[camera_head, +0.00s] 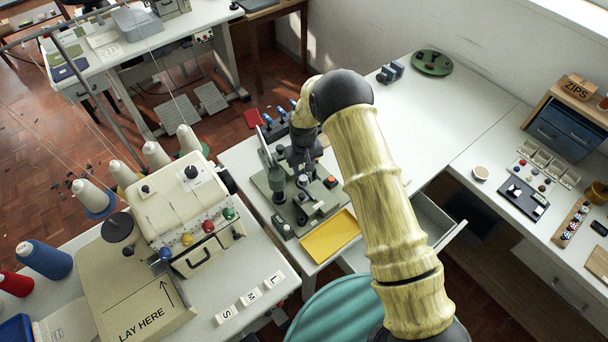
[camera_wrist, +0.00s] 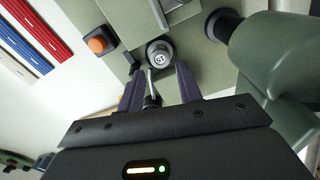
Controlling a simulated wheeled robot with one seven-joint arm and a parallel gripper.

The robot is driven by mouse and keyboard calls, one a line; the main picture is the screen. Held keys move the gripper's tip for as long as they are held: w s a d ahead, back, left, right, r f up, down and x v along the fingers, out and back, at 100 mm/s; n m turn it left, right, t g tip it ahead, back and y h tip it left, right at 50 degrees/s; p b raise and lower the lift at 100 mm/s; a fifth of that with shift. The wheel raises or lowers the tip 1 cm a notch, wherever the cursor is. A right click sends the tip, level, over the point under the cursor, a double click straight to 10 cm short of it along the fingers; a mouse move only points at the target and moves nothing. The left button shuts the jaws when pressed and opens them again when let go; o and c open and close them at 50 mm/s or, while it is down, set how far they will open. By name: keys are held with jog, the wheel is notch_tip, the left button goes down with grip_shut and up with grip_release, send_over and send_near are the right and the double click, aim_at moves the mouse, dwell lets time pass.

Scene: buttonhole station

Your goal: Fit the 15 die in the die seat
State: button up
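In the wrist view, a small round silver die (camera_wrist: 159,53) with a dark marking on top sits in a dark ring on the grey-green machine (camera_wrist: 200,55). The marking is too small to read surely as 15, and I cannot tell whether the ring is the die seat. My gripper (camera_wrist: 160,68) is open, its two dark fingertips on either side of the die's near edge, with gaps showing. A thin metal pin (camera_wrist: 151,82) stands between the fingers. In the head view, the green machine (camera_head: 277,183) stands on the white table; my arm partly hides it.
An orange button (camera_wrist: 97,45) and a thick green cylinder (camera_wrist: 262,55) flank the fingers. Red, white and blue strips (camera_wrist: 35,30) lie left. A yellow tray (camera_head: 330,236) sits before the machine. A red-topped lever (camera_head: 252,119) rises behind it.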

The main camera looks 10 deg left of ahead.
aim_at(304, 178)
notch_tip(304, 178, up, 7)
jog(key=b, duration=0.1)
dwell(0.7)
jog(key=s+d+r+m+t, duration=0.1)
jog(key=s+d+r+m, duration=0.3)
jog(key=d+r, duration=0.9)
jog(key=s+d+r+m+t, duration=0.1)
jog(key=s+d+r+m, duration=0.2)
jog(key=s+d, duration=1.1)
jog(key=s+r, duration=0.1)
jog(key=s, duration=0.2)
jog(key=shift+t, duration=0.3)
